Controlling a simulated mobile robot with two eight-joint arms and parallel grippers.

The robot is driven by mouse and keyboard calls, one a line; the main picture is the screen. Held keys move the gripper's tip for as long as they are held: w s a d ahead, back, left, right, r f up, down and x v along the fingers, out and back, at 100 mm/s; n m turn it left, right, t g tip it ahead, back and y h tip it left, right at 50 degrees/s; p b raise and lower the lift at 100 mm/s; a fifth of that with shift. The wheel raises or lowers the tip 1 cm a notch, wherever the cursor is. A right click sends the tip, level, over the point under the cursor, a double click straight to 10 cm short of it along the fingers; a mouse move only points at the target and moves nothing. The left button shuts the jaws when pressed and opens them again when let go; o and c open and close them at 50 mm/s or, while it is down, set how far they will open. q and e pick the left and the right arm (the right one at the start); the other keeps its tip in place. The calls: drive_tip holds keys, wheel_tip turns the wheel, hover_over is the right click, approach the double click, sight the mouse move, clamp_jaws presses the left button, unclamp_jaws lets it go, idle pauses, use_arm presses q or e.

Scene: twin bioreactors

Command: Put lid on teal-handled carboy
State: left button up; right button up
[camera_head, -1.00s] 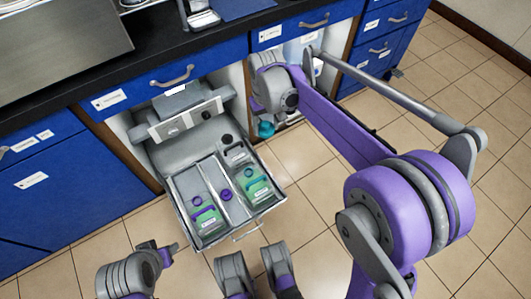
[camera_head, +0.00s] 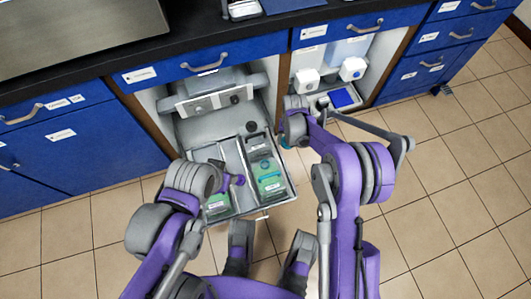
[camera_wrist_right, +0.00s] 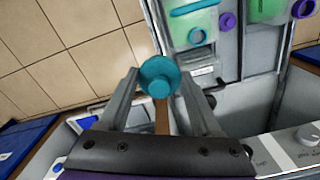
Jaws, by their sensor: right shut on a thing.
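The teal-handled carboy (camera_head: 270,180) lies in the right side of the open drawer tray, with green contents. It shows at the top of the right wrist view (camera_wrist_right: 190,22), with its teal handle and a teal ring. My right gripper (camera_wrist_right: 160,88) is shut on a round teal lid (camera_wrist_right: 160,76). In the head view the lid (camera_head: 285,143) is a small teal patch just right of the tray, apart from the carboy, mostly hidden by my right arm.
The purple-handled carboy (camera_head: 217,204) is in the tray's left side, partly hidden by my left arm. The tray walls (camera_head: 243,160) and the open cupboard with white bottles (camera_head: 307,78) are close by.

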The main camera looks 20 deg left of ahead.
approach(265, 164)
drive_tip(key=shift+f+n, duration=0.4)
drive_tip(key=shift+f, duration=0.65)
wheel_tip(265, 164, down, 3)
drive_tip(key=shift+r+b, duration=0.15)
drive_tip(key=shift+b, duration=0.6)
drive_tip(key=shift+f+b, duration=0.45)
drive_tip(key=shift+f, duration=0.15)
drive_tip(key=shift+s, duration=0.1)
drive_tip(key=shift+f+b, duration=0.25)
drive_tip(key=shift+b, duration=0.4)
drive_tip(key=shift+f+b, duration=0.25)
drive_tip(key=shift+b, duration=0.05)
drive_tip(key=o, duration=1.4)
